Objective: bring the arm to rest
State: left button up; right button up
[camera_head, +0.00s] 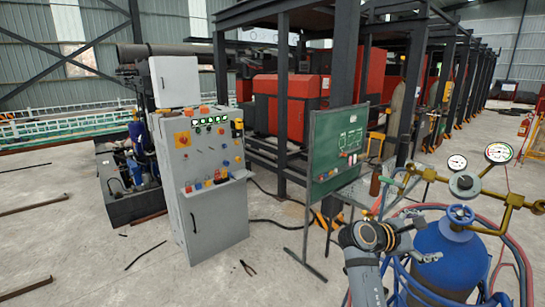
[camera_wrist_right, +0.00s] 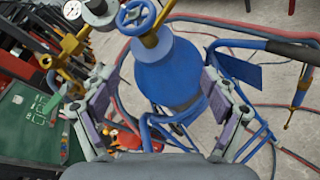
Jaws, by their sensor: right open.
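My right arm (camera_head: 362,272) comes up from the bottom of the head view, right of centre. My right gripper (camera_head: 398,235) is beside the blue gas cylinder (camera_head: 447,258), on its left in that view. In the right wrist view the two fingers of my right gripper (camera_wrist_right: 157,78) stand wide apart with nothing gripped. The blue cylinder (camera_wrist_right: 172,70) shows beyond and between them; I cannot tell how close it is. My left gripper is not in view.
Brass valves with gauges (camera_head: 498,153) top the cylinder; red and blue hoses (camera_head: 520,258) and a blue frame surround it. A green board (camera_head: 336,148) stands behind my arm. A grey control cabinet (camera_head: 207,180) stands left. Pliers (camera_head: 247,268) lie on otherwise open floor.

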jog(key=s+a+f+m+y, duration=0.2)
jog(key=s+f, duration=0.2)
jog(key=f, duration=0.3)
jog(key=s+a+f+m+t+y, duration=0.1)
jog(key=s+f+m+y, duration=0.25)
jog(key=f, duration=0.35)
jog(key=s+a+f+m+y, duration=0.1)
jog(key=s+a+f+y, duration=0.1)
jog(key=s+f, duration=0.4)
jog(key=s+a+f+m+g+y, duration=0.1)
jog(key=s+a+f+m+y, duration=0.6)
jog(key=s+a, duration=0.5)
jog(key=s+d+f+g, duration=0.1)
jog(key=s+d+f, duration=0.1)
jog(key=f, duration=1.2)
jog(key=s+d+f+g, duration=0.1)
jog(key=s+d+f, duration=0.1)
jog(key=f, duration=1.1)
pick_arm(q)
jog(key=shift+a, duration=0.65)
pick_arm(e)
jog(key=s+d+f, duration=0.1)
jog(key=s+f, duration=1.4)
jog(key=s, duration=0.3)
jog(key=shift+g, duration=0.4)
jog(key=shift+s+d+f, duration=0.1)
